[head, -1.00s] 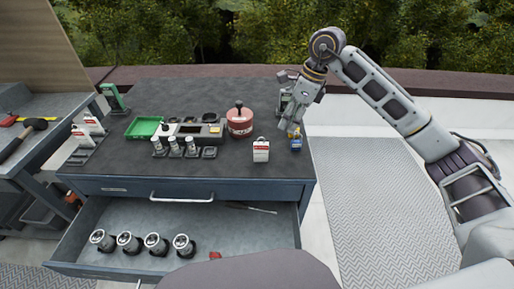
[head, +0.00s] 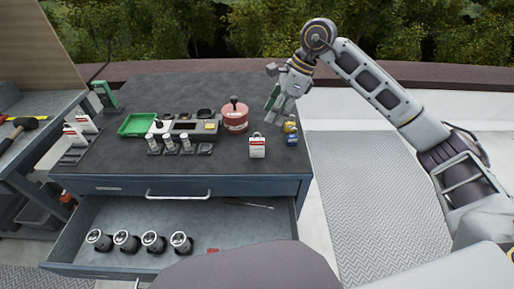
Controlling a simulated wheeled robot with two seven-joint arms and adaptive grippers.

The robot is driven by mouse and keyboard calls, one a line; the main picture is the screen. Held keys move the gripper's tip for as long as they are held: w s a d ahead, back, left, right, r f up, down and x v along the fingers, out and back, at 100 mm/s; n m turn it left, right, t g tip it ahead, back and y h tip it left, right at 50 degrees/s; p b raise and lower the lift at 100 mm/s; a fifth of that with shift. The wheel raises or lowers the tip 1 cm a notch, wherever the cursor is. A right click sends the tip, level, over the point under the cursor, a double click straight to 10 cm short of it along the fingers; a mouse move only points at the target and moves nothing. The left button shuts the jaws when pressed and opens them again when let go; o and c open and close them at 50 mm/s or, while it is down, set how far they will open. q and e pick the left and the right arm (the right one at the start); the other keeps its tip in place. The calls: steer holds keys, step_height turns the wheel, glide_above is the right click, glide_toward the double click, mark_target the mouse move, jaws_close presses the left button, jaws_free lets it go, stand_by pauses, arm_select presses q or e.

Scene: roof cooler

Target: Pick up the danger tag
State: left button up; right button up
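A white tag with a red band (head: 257,148), which looks like the danger tag, stands upright on the dark worktop near its front right. Similar white tags with red (head: 87,124) stand at the left. My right gripper (head: 274,113) is above the worktop's right side, behind and right of the front tag and apart from it, pointing down. Its fingers are small and partly merged with a green shape, so whether they are open is unclear. My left gripper is out of view.
A yellow padlock (head: 290,126) and a blue padlock (head: 292,140) are right of the tag. A red round container (head: 235,120) is behind it. A green tray (head: 138,125) lies further left. The open drawer (head: 215,240) holds several round gauge-like items.

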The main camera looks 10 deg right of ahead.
mark_target(260, 138)
steer(key=shift+f, duration=0.1)
steer(key=shift+x, duration=4.25)
steer(key=shift+s+x, duration=0.2)
steer(key=shift+x, duration=2.4)
steer(key=shift+a, duration=0.15)
jaws_close()
